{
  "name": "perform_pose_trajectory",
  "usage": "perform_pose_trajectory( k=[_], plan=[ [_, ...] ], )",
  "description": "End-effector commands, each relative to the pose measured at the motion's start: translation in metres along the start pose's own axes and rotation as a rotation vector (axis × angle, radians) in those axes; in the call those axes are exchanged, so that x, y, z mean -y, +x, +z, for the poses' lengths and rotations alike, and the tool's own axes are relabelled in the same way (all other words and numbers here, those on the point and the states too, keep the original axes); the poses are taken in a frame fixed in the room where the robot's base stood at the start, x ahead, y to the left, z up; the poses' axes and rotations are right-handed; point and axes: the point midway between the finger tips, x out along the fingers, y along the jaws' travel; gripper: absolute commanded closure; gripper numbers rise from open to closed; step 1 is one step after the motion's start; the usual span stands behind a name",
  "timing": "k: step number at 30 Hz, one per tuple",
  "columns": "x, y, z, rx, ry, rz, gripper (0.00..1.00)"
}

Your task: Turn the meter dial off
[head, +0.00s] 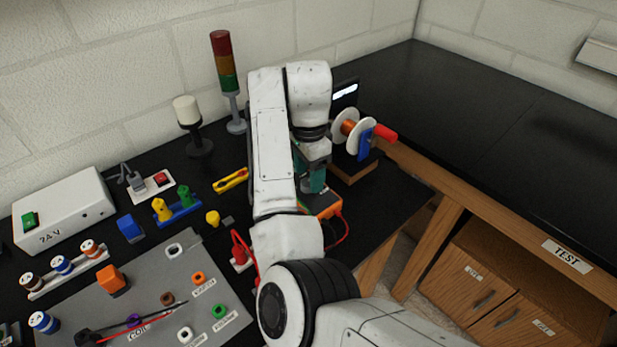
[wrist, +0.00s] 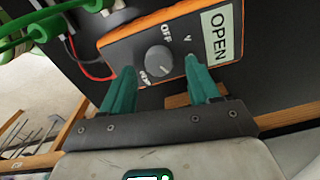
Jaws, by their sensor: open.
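The meter (head: 323,203) is an orange box on the black bench, partly hidden behind my arm in the head view. In the wrist view the meter (wrist: 120,48) shows a dark face with a round grey dial (wrist: 159,60). "OFF" is printed above the dial, "V" to its right, and another label at its lower left. I cannot tell surely which mark the dial points to. My gripper (wrist: 158,66) is open, with one teal finger on each side of the dial; contact cannot be told. In the head view my gripper (head: 312,180) is just above the meter.
A red lead (head: 342,232) loops beside the meter. A wire spool stand (head: 352,170) stands close on the right, and a yellow tool (head: 231,180) lies to the left. The bench at far right is clear.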

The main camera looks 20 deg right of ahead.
Motion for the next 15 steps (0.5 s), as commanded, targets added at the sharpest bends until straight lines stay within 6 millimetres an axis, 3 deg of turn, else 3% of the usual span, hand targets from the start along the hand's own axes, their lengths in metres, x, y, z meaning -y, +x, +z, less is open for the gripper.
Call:
perform_pose_trajectory(
  k=[6,15],
  plan=[
    [0.0,0.016,0.001,0.0,0.0,0.0,0.39],
    [0.0,0.018,0.0,0.0,0.0,-0.001,0.39]
  ],
)
